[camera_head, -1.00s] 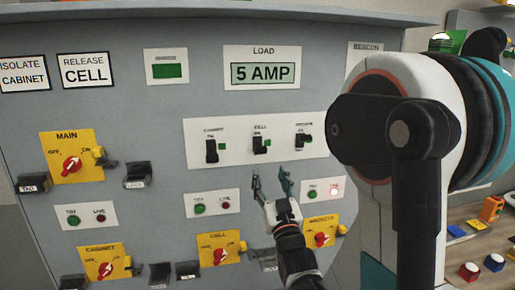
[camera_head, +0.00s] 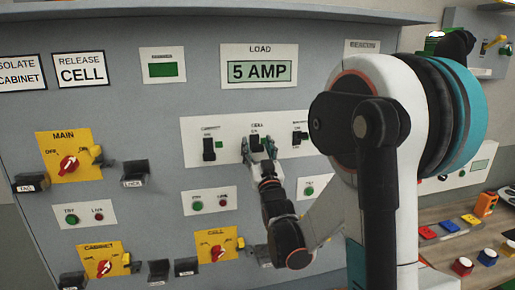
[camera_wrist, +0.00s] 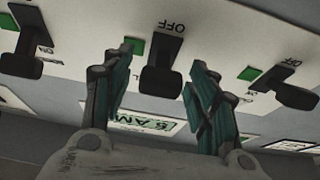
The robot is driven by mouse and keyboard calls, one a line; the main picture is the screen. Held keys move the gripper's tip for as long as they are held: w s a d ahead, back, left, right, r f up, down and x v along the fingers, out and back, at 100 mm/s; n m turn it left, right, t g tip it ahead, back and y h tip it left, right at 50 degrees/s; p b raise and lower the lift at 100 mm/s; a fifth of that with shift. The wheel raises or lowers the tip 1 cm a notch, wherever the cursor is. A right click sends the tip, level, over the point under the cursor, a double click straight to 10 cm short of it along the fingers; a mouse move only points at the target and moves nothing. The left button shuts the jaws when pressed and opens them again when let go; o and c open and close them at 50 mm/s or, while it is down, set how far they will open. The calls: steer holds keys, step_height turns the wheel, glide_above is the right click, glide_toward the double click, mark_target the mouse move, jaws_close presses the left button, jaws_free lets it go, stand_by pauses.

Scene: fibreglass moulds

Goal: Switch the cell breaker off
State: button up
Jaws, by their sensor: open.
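The cell breaker (camera_head: 255,141) is the middle of three black levers on a white plate (camera_head: 226,153) below the 5 AMP display. My gripper (camera_head: 259,145) is in front of it and partly hides it. In the wrist view, which is upside down, the breaker's black lever (camera_wrist: 161,72) stands between my two spread fingers, with the OFF label beside its base. Its handle points away from that label. My gripper (camera_wrist: 155,75) is open. I cannot tell whether a finger touches the lever.
The cabinet breaker (camera_head: 208,149) is to the left and the beacon breaker (camera_head: 299,138) is close on the right. Yellow rotary switches, such as MAIN (camera_head: 68,163), and lamp plates sit lower. A bench (camera_head: 450,245) with coloured buttons is at the right.

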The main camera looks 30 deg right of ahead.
steer(key=c, duration=1.1)
steer(key=shift+f+t+b, duration=0.4)
steer(key=shift+b, duration=0.65)
steer(key=t+b, duration=0.1)
steer(key=b, duration=0.2)
steer(key=shift+w+f+h, duration=0.1)
steer(key=shift+f+h, duration=0.2)
steer(key=shift+f, duration=0.1)
steer(key=t+b, duration=0.2)
steer(key=b, duration=0.1)
steer(key=shift+w+d+f+h, duration=0.1)
steer(key=shift+f+h, duration=0.15)
steer(key=shift+h, duration=0.05)
steer(key=shift+o, duration=0.2)
steer(key=shift+t+b, duration=0.6)
steer(key=shift+b, duration=0.1)
steer(key=shift+r, duration=0.1)
